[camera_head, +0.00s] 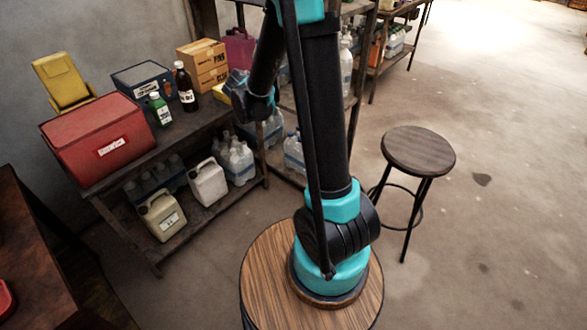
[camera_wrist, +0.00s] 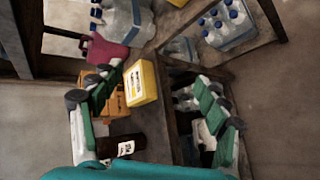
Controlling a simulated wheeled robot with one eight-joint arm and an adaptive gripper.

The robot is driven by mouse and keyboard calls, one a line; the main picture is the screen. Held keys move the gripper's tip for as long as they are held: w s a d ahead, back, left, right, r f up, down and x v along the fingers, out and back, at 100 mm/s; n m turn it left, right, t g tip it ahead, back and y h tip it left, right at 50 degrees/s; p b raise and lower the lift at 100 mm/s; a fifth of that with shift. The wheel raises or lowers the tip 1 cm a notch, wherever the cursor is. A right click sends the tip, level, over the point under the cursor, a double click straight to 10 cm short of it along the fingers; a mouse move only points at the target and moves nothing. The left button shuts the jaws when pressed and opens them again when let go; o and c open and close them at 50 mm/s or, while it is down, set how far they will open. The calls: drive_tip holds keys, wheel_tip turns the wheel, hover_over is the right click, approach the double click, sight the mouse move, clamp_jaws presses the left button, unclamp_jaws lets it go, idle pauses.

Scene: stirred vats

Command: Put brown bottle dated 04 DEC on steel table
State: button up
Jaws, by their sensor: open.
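A dark brown bottle (camera_head: 185,88) with a white label stands upright near the back of a dark worn bench (camera_head: 190,138). The date on its label is too small to read. The bottle also shows at the bottom of the wrist view (camera_wrist: 122,147), partly cut off by my wrist. My gripper (camera_wrist: 158,88) is open, its green-and-grey fingers spread apart with nothing held. In the head view my gripper (camera_head: 243,88) hangs at the bench's right end, to the right of the bottle. I cannot tell which surface is the steel table.
A green bottle (camera_head: 160,109) stands just left of the brown one. A red box (camera_head: 97,140), a blue box (camera_head: 143,80), cardboard boxes (camera_head: 203,65) and a yellow box (camera_wrist: 142,83) crowd the bench. A stool (camera_head: 418,152) stands on open floor at right.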

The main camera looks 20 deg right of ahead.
drive_tip(key=s+d+f+m+g, duration=0.1)
drive_tip(key=s+d+m, duration=0.15)
drive_tip(key=s, duration=0.35)
drive_tip(key=s+d+f+m+g+y, duration=0.1)
drive_tip(key=s+m, duration=0.2)
drive_tip(key=s, duration=0.2)
drive_tip(key=s+d+f+m+g, duration=0.1)
drive_tip(key=s+d+m+g, duration=0.15)
drive_tip(key=s, duration=0.35)
drive_tip(key=s+a+f+m+y, duration=0.1)
drive_tip(key=s+m, duration=0.1)
drive_tip(key=s, duration=0.4)
drive_tip(key=s+a+f+m+g+y, duration=0.1)
drive_tip(key=s+f+m, duration=0.1)
drive_tip(key=s, duration=0.4)
drive_tip(key=s+a+f+m+g+y, duration=0.1)
drive_tip(key=s+f+m, duration=0.1)
drive_tip(key=s, duration=0.4)
drive_tip(key=shift+a+m+y, duration=0.25)
drive_tip(key=shift+m+y, duration=0.15)
drive_tip(key=shift+m, duration=0.5)
drive_tip(key=shift+c, duration=0.5)
